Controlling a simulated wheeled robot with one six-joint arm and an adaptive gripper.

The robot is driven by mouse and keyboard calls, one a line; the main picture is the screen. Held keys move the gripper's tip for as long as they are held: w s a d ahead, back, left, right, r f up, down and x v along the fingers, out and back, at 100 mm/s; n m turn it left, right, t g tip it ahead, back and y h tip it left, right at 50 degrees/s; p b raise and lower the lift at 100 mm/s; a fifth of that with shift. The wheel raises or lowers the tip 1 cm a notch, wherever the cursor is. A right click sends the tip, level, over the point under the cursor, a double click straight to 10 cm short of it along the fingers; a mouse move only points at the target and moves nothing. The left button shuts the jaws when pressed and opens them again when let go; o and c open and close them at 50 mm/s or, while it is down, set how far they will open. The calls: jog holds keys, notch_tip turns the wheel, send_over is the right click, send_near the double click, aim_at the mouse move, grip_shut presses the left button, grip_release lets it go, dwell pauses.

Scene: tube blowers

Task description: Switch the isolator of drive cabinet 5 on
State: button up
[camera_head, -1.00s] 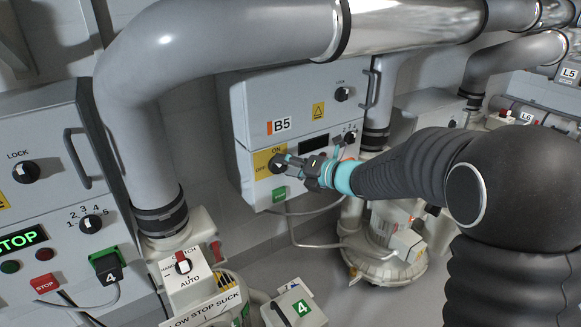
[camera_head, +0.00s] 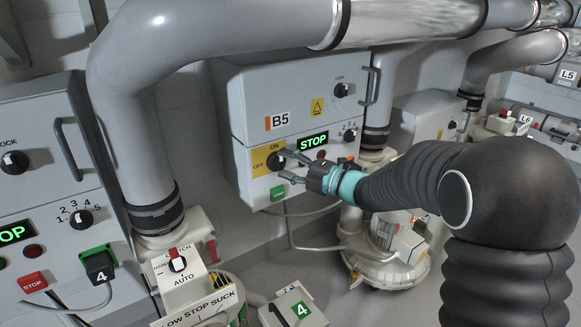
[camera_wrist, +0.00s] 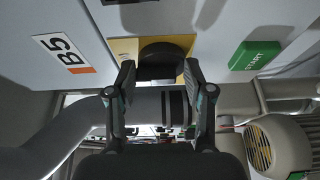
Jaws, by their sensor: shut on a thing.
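Drive cabinet 5 (camera_head: 240,100), a grey box labelled B5 (camera_head: 277,121), stands in the middle of the head view. Its isolator is a black rotary knob (camera_head: 275,161) on a yellow plate (camera_head: 260,160) marked ON above and OFF at left. My gripper (camera_head: 284,165) comes in from the right with one finger above and one below the knob. In the wrist view my gripper (camera_wrist: 158,72) is shut on the black knob (camera_wrist: 161,56), a finger at each side. The cabinet's display (camera_head: 313,141) is lit and reads STOP in green. The knob's exact pointer direction is hard to read.
A green START button (camera_wrist: 255,55) is just right of the plate in the wrist view. A thick grey pipe (camera_head: 140,130) stands left of the cabinet. A cabinet with plug 4 (camera_head: 98,265) is at far left. A motor (camera_wrist: 277,146) is at lower right in the wrist view.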

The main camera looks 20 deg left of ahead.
jog(key=shift+a+r, duration=0.2)
jog(key=shift+r, duration=0.4)
jog(key=o, duration=1)
jog(key=shift+s+a+f, duration=0.1)
jog(key=shift+s+a, duration=0.05)
jog(key=shift+d+f, duration=0.25)
jog(key=shift+d, duration=0.05)
jog(key=v, duration=1.2)
jog(key=shift+w, duration=0.2)
